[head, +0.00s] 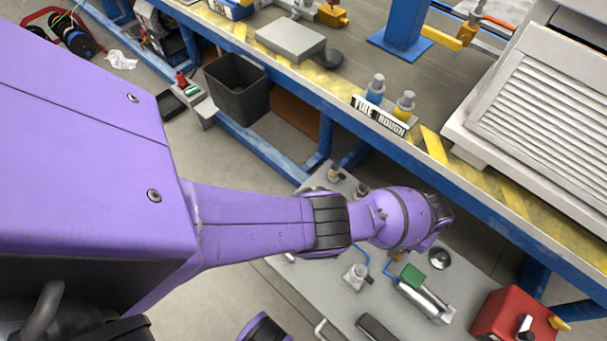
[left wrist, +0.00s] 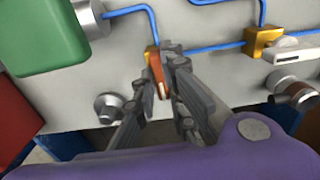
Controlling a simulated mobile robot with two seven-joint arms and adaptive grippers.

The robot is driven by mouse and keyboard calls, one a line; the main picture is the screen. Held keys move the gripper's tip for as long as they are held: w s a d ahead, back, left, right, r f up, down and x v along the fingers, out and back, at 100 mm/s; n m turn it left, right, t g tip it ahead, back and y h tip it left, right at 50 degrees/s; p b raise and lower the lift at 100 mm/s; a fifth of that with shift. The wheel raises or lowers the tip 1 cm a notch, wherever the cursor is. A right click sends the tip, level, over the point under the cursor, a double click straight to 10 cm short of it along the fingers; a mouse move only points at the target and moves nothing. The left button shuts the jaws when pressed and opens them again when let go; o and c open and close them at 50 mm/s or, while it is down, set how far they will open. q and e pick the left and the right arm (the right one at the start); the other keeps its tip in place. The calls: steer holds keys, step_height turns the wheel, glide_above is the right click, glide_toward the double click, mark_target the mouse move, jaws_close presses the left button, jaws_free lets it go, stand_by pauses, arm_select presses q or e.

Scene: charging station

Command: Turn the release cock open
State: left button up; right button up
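The release cock (left wrist: 155,70) is a small brass fitting with a red-brown handle on the grey panel, with a blue tube running to it. My left gripper (left wrist: 160,83) has its fingers close on both sides of the handle and looks shut on it; the contact itself is partly hidden. In the head view my purple left arm reaches over the panel (head: 340,290), and its wrist hides the fingers and the cock. My right gripper is not in view.
A green block (left wrist: 45,35) and a round metal knob (left wrist: 110,107) sit near the cock. A brass tee (left wrist: 264,41) and another valve (left wrist: 295,90) are to the right. The blue-framed bench (head: 270,75) edge runs beyond my arm. A red box (head: 505,312) stands lower right.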

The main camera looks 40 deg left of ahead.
arm_select(q)
steer(key=o, duration=0.5)
steer(key=shift+c, duration=0.2)
steer(key=shift+w, duration=0.1)
steer(key=shift+d+r, duration=0.1)
step_height(320, 180, up, 12)
stand_by(0.7)
